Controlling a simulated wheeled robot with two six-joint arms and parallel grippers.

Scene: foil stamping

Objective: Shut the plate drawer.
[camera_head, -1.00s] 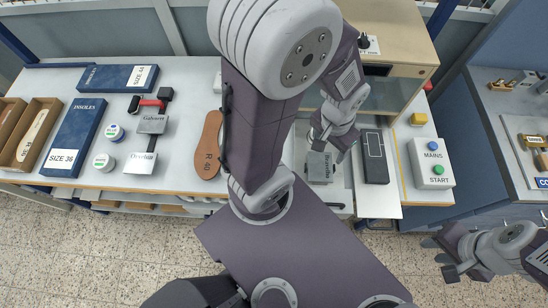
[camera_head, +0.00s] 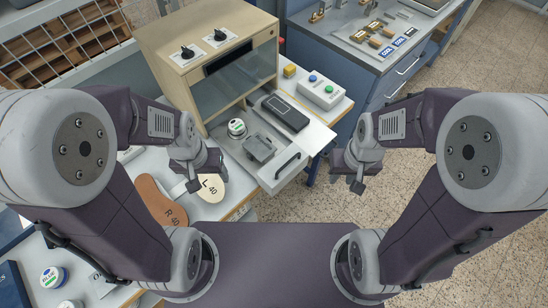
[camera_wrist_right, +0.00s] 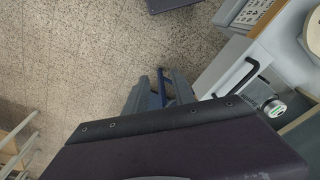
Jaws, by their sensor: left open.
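The plate drawer (camera_head: 294,172) stands open, pulled out from the wooden-cased machine (camera_head: 176,70). Its white front and black handle also show in the right wrist view (camera_wrist_right: 225,72). A grey plate (camera_head: 260,148) lies in it, and a round green-labelled tin (camera_head: 237,128) sits at its back left, in or beside it; I cannot tell which. My left gripper (camera_head: 205,172) is open and empty, left of the drawer above the insoles. My right gripper (camera_head: 352,172) is right of the drawer front, apart from the handle. Its fingers stand apart in the right wrist view (camera_wrist_right: 161,92), empty.
A black flat box (camera_head: 286,113) and a white button box (camera_head: 321,92) stand right of the drawer. Insoles marked L 40 (camera_head: 211,187) and R 40 (camera_head: 162,202) lie on the left. A blue cabinet (camera_head: 370,75) is behind. Floor in front of the drawer is clear.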

